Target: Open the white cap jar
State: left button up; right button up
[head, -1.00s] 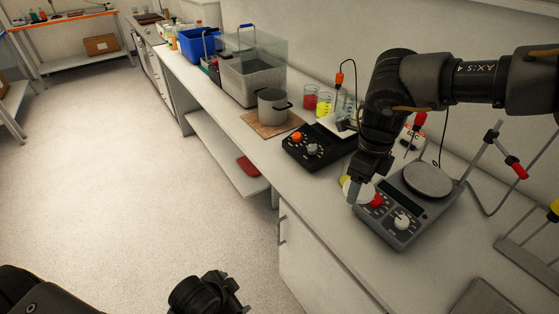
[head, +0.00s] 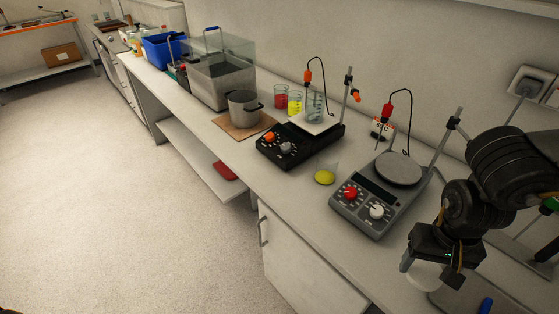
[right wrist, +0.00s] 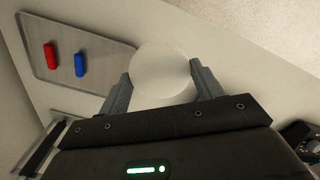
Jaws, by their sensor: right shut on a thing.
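The white cap (head: 427,275) is a round white disc held between the fingers of my right gripper (head: 432,272), at the lower right of the head view. In the right wrist view the cap (right wrist: 160,72) sits between both fingers of the gripper (right wrist: 160,88). An open, clear jar with yellow contents (head: 325,177) stands upright on the bench, left of the nearer hotplate and apart from the gripper. No cap is on it. My left gripper is out of view.
The nearer hotplate stirrer (head: 357,216) stands between jar and gripper; another stirrer (head: 290,150) is behind. A grey tray (right wrist: 100,82) with a red piece (right wrist: 50,56) and a blue piece (right wrist: 80,64) lies beside the cap. The bench's front edge is close.

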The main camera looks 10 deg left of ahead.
aim_at(327, 161)
jog(key=u, duration=2.75)
jog(key=i, duration=1.55)
jog(key=z, duration=2.7)
